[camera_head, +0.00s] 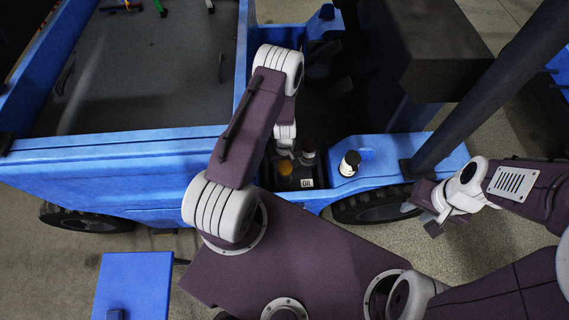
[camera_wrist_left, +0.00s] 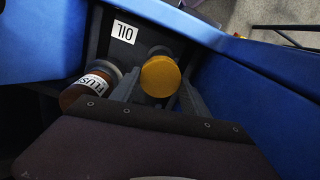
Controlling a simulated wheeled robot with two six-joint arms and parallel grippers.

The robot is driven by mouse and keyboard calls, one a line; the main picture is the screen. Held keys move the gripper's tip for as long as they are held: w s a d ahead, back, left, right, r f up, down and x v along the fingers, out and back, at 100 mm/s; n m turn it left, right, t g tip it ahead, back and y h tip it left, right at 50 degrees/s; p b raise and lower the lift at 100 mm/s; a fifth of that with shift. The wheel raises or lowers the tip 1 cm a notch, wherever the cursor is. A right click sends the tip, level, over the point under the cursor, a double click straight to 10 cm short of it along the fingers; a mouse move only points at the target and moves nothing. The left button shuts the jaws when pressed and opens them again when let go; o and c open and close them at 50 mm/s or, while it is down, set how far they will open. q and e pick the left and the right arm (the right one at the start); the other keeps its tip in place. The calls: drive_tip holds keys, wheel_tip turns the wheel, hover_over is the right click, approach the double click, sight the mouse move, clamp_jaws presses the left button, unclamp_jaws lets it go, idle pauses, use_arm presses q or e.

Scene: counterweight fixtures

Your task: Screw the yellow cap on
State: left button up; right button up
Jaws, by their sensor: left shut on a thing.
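The yellow cap (camera_wrist_left: 160,77) sits between the two fingers of my left gripper (camera_wrist_left: 160,88) in the left wrist view, and the gripper is shut on it. In the head view the yellow cap (camera_head: 285,168) shows beside the white "OIL" label (camera_head: 307,183); my left gripper (camera_head: 286,153) reaches down to it from above. The label also shows upside down in the left wrist view (camera_wrist_left: 124,31). What is under the cap is mostly hidden, so its seating cannot be told. My right gripper (camera_head: 424,218) is apart and empty at the right, fingers spread.
A brown bottle labelled "FLUS…" (camera_wrist_left: 90,84) is close beside my left gripper; it also shows in the head view (camera_head: 308,150). A dark bottle with a white label (camera_head: 349,164) stands on the blue vehicle's fender (camera_head: 375,149). Blue walls flank the recess.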

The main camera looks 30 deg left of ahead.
sight(284, 166)
use_arm(q)
drive_tip(key=shift+f, duration=0.1)
drive_tip(key=shift+f+b, duration=0.75)
idle(0.3)
drive_tip(key=shift+f+b, duration=0.4)
drive_tip(key=shift+b, duration=0.05)
drive_tip(key=o, duration=1.4)
drive_tip(key=shift+r, duration=0.1)
wheel_tip(284, 166, up, 9)
drive_tip(key=p, duration=0.9)
drive_tip(key=shift+r, duration=0.2)
drive_tip(key=shift+f, duration=0.1)
